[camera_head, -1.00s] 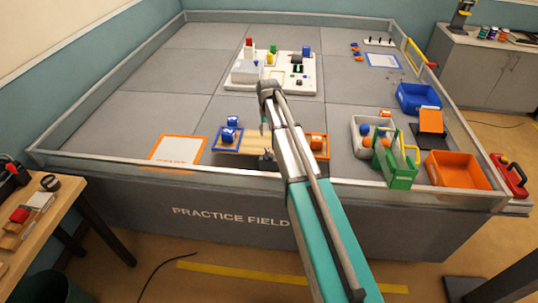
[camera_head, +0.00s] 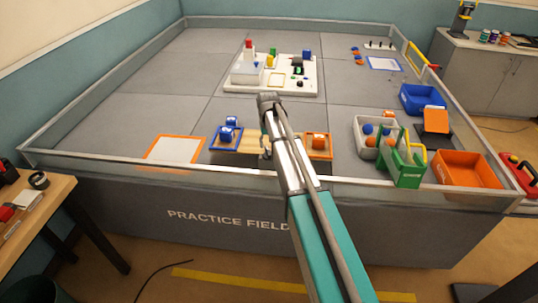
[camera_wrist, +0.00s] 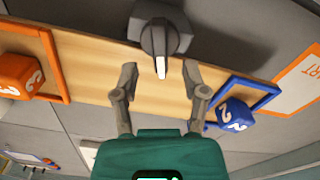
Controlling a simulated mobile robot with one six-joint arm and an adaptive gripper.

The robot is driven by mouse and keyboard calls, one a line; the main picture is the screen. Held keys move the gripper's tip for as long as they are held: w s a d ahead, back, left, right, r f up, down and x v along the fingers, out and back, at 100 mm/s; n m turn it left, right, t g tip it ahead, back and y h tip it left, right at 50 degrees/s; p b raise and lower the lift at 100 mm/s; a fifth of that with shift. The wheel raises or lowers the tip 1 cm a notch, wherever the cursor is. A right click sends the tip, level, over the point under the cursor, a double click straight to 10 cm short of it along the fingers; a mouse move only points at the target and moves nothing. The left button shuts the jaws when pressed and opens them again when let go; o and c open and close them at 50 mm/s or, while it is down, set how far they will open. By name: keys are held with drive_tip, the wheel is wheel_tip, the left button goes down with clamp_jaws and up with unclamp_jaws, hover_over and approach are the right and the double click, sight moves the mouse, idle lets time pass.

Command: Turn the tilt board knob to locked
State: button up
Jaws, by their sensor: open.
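The tilt board (camera_head: 252,142) is a wooden plank on the practice field, with a blue frame (camera_head: 212,142) at its left end and an orange frame (camera_head: 330,150) at its right end. In the wrist view the board (camera_wrist: 95,70) spans the picture. Its dark grey knob (camera_wrist: 165,35) stands at the top middle, its white pointer line towards my gripper. My gripper (camera_wrist: 160,84) is open, its fingers either side of the pointer's line and apparently just short of the knob. In the head view my arm hides the knob.
A blue numbered cube (camera_wrist: 235,115) and an orange one (camera_wrist: 18,75) sit at the board's ends. Right of it stand a green carrier (camera_head: 402,165), a grey bin (camera_head: 360,150) and an orange bin (camera_head: 470,170). An orange-edged white mat (camera_head: 175,149) lies left.

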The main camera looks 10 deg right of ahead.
sight(268, 150)
drive_tip(key=shift+f+b, duration=1.65)
drive_tip(key=shift+f, duration=0.3)
drive_tip(key=shift+c, duration=0.2)
clamp_jaws()
